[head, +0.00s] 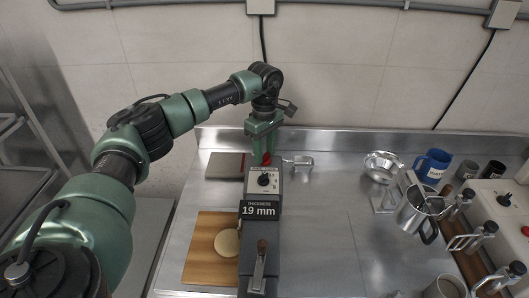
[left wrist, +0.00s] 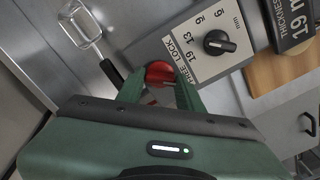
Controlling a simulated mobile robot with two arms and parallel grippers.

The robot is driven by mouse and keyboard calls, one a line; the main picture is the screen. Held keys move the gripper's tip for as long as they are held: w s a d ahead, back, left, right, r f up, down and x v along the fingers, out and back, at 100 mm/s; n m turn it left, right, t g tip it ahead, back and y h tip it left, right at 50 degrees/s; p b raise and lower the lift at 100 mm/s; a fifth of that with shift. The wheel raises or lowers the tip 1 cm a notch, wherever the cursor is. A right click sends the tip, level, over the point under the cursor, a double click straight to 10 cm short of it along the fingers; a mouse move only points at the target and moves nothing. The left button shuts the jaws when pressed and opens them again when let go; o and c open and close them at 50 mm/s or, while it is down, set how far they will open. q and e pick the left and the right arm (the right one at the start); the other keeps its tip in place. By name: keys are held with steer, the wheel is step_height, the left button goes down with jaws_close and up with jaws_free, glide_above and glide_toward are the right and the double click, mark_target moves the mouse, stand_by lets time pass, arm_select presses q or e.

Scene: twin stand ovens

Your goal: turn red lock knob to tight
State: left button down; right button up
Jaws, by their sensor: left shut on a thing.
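The red lock knob (left wrist: 160,73) sits at the end of the dark machine (head: 259,230), beside a plate lettered partly "LOCK". In the head view only a bit of the knob (head: 266,159) shows under my left gripper (head: 263,157). In the left wrist view my left gripper (left wrist: 160,90) has its two green fingers on either side of the knob, shut on it. No tight mark is readable. My right gripper is not in view.
A black thickness dial (left wrist: 218,42) is close to the knob, with a "19 mm" sign (head: 259,210) beyond it. A wire-framed tool (head: 299,162) lies right of the knob. A wooden board (head: 198,260) with a pale round lies left. The mid-right counter (head: 325,235) is clear.

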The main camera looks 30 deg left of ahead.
arm_select(q)
steer(key=m, duration=0.6)
steer(key=shift+w+r+m+b, duration=0.1)
steer(key=shift+r+m+b, duration=0.05)
steer(key=shift+m+b, duration=0.15)
steer(key=m, duration=0.6)
steer(key=shift+m, duration=0.4)
steer(key=c, duration=0.9)
jaws_free()
